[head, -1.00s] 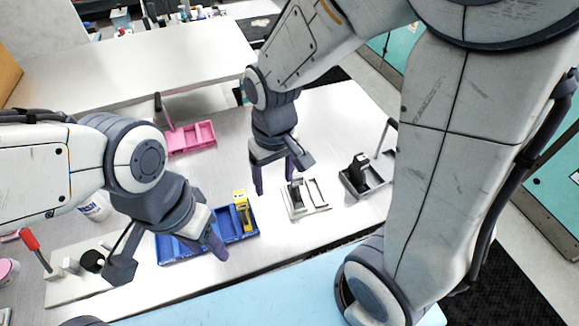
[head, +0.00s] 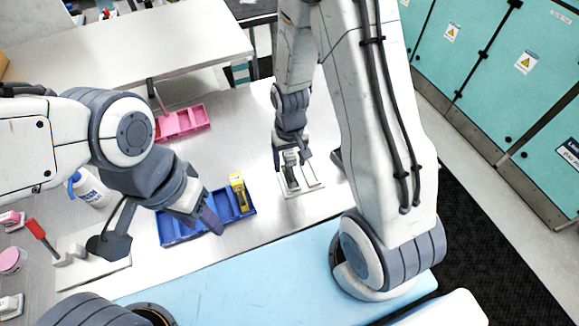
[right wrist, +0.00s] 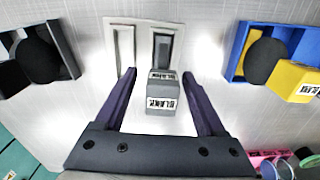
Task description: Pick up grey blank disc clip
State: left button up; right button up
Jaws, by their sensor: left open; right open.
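The grey blank disc clip (right wrist: 163,92) shows in the right wrist view as a grey block with a label that seems to read BLANK. It stands in one slot of a white two-slot holder (right wrist: 122,50). My right gripper (right wrist: 165,82) is open, with one finger on each side of the clip and visible gaps to it. In the head view my right gripper (head: 293,158) is over the holder (head: 313,180) and partly hides the clip. My left gripper (head: 207,218) is open over the blue tray (head: 180,232), away from the clip.
A yellow clip (head: 238,190) stands in the blue tray left of the holder. A black tray (right wrist: 62,50) lies on the holder's other side. A pink tray (head: 182,121) is further back.

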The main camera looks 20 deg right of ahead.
jog(key=shift+f, duration=1.25)
grip_shut()
jog(key=shift+r, duration=0.1)
